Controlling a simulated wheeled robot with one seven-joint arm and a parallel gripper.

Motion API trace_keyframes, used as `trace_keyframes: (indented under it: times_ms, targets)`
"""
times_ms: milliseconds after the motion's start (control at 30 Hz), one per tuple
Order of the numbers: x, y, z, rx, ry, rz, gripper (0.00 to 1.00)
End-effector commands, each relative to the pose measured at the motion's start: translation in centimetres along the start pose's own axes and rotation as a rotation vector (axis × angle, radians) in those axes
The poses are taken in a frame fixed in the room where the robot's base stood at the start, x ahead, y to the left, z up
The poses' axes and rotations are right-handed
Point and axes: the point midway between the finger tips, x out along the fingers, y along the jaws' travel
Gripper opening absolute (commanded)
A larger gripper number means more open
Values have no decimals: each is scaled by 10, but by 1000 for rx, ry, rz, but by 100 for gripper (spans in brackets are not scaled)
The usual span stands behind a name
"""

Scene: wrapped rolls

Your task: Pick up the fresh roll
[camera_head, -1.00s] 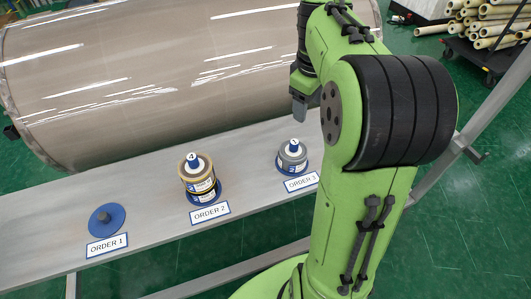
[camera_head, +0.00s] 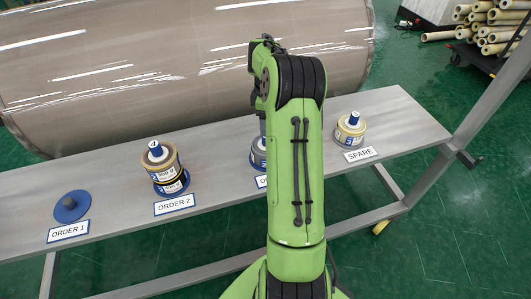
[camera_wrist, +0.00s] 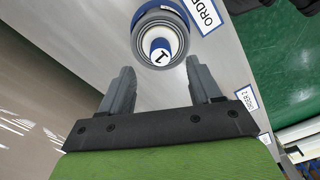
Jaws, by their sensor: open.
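No label I can read says which roll is the fresh one. A tan roll with a blue core (camera_head: 350,127) stands at SPARE. Tan rolls (camera_head: 164,170), stacked with a dark band, stand at ORDER 2. A grey roll on a blue disc (camera_head: 257,155) is mostly hidden behind my arm. In the wrist view the grey roll (camera_wrist: 160,18) shows from above, with a blue core whose white top seems to read 1. My gripper (camera_wrist: 159,66) is open and empty, its fingers pointing toward that roll, which lies beyond the tips. The height gap is unclear.
All stations share a long grey bench (camera_head: 110,185). A huge brown wrapped roll (camera_head: 130,80) lies behind it. Tubes on a cart (camera_head: 488,40) stand back right. The bench right of SPARE is clear.

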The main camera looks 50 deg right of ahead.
Motion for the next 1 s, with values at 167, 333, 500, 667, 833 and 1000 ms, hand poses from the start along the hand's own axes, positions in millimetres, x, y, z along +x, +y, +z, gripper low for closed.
trace_keyframes:
  times_ms: [167,333,500,667,833,1000]
  targets:
    - [24,0,0,-1,1,0,63]
    - [57,0,-2,0,1,-1,63]
    - [71,0,-2,-1,0,1,63]
    - [70,0,-2,-1,0,2,63]
    - [70,0,-2,-1,0,2,39]
    - [70,0,-2,-1,0,2,13]
